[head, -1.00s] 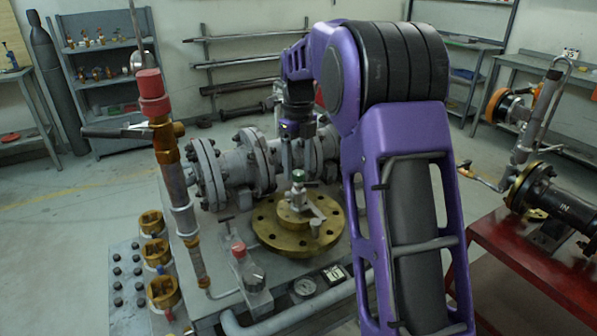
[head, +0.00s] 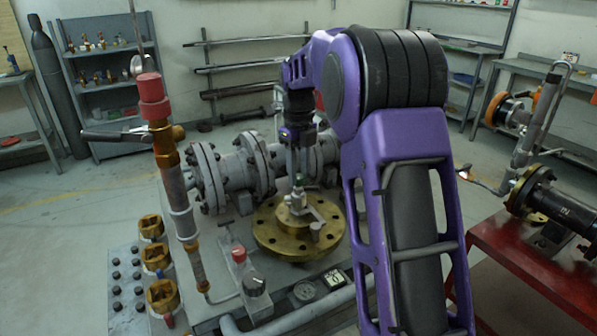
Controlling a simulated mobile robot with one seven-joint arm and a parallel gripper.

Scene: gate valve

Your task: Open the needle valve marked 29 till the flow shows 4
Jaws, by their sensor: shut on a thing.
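The fingers partly hide the stem. I cannot read a number 29 on this valve. A small display (head: 334,279) stands on the table in front of the flange; its figure is too small to read surely. A round gauge (head: 305,290) lies beside it.
A red-topped fitting (head: 238,256) and a black knob (head: 253,284) stand left of the flange. A tall brass and grey pipe (head: 175,190) with a lever rises further left. A grey flanged pipe (head: 240,176) runs behind.

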